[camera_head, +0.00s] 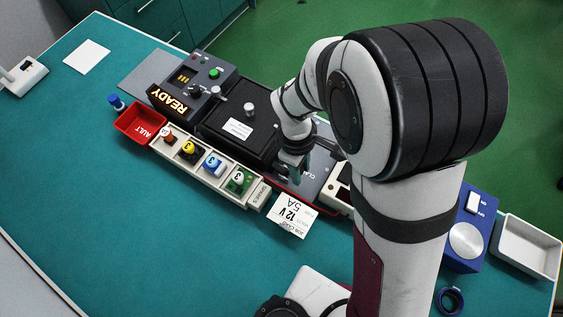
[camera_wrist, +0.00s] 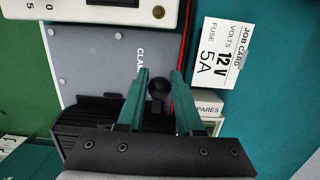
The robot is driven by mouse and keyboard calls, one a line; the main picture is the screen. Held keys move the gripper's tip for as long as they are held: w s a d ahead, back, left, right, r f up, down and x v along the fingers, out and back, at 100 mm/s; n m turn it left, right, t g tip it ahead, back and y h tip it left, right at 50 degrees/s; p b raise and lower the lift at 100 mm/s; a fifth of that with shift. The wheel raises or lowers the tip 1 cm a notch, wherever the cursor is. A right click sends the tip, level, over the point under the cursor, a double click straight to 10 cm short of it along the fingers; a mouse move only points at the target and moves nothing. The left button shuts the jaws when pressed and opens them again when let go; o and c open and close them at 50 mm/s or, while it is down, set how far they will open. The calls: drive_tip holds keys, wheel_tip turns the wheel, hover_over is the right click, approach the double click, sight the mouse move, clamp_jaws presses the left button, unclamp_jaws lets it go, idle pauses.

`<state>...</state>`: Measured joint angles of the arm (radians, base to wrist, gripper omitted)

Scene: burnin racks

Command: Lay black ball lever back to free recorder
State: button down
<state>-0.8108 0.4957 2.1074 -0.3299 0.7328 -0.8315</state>
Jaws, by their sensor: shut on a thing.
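In the wrist view the black ball lever (camera_wrist: 157,87) shows its round knob between the two green fingers of my gripper (camera_wrist: 159,78). My gripper is shut on the knob. The lever stands over a grey plate (camera_wrist: 100,50) marked with lettering that starts "CLAM". In the head view my gripper (camera_head: 293,166) is at this plate (camera_head: 317,180), and the knob is hidden there. A black box (camera_head: 241,122) with a white label, probably the recorder, sits left of my gripper.
A tray (camera_head: 207,171) of numbered, coloured pieces runs along the front, with a red bin (camera_head: 141,123) at its left end. A job card (camera_head: 288,215) reads 12 V, 5A. A READY panel (camera_head: 195,85) stands behind. The front left bench is clear.

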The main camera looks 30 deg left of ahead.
sight(311, 190)
drive_tip(key=shift+d+f, duration=0.8)
drive_tip(key=shift+d, duration=0.1)
drive_tip(key=shift+d+f, duration=0.25)
drive_tip(key=shift+f, duration=0.3)
drive_tip(key=shift+d+f, duration=0.25)
drive_tip(key=shift+f, duration=0.3)
drive_tip(key=c, duration=0.8)
unclamp_jaws()
drive_tip(key=shift+o, duration=0.2)
wheel_tip(311, 190, up, 9)
drive_tip(key=shift+d+r, duration=0.1)
